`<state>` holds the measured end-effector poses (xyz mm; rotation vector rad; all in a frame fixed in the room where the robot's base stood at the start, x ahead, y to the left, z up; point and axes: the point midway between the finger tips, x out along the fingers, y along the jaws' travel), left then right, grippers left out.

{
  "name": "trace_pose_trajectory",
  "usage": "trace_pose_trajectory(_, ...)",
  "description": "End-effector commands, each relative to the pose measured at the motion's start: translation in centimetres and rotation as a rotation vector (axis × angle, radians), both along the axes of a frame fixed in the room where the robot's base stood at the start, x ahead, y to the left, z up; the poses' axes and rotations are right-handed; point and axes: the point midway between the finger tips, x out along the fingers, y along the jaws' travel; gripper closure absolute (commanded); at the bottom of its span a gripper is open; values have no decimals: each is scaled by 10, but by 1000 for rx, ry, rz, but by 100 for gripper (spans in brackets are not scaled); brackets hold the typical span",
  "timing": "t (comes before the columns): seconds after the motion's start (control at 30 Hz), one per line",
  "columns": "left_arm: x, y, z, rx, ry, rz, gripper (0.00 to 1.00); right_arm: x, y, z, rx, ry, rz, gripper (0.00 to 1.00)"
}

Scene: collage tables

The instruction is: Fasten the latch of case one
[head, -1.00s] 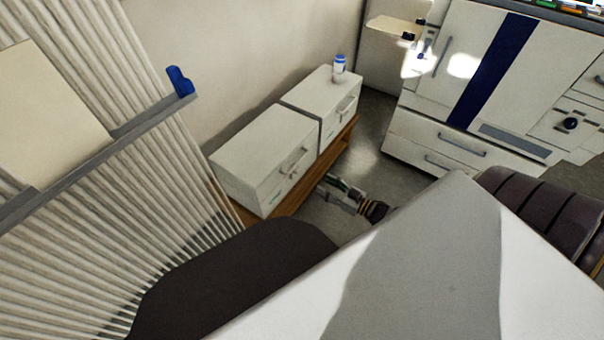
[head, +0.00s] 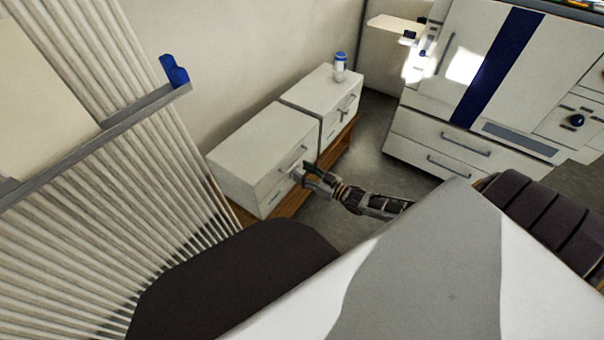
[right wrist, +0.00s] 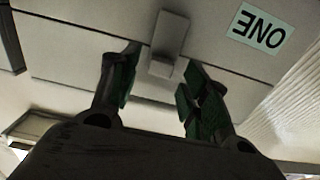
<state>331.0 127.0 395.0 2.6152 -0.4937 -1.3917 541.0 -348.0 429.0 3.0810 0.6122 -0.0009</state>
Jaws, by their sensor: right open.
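Case one is the nearer white case (head: 250,150) on the wooden stand in the head view. Its front, with a pale label reading ONE (right wrist: 258,30), fills the upper right wrist view. A grey latch piece (right wrist: 168,46) sticks out from this front, across or near the seam. My right gripper (right wrist: 158,84) is open and empty, its green-padded fingers below and to either side of the latch, seemingly apart from it. In the head view my right gripper (head: 303,173) is at the case's front, covering part of it. My left gripper is not in view.
A second white case (head: 318,97) stands beside case one, with a blue-capped bottle (head: 340,68) on top. The wooden stand (head: 338,144) is under both. White cabinets (head: 440,150) stand at the right. Grey floor between is free.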

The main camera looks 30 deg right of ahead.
Motion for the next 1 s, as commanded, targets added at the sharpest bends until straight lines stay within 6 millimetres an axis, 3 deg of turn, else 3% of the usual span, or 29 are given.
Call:
trace_pose_trajectory(0.53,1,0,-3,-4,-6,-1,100,10,4,0,1,0,0,54)
trace_pose_trajectory(0.87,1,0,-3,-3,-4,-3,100,10,4,0,0,0,0,96)
trace_pose_trajectory(1.0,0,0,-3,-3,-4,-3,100,10,4,0,0,1,0,99)
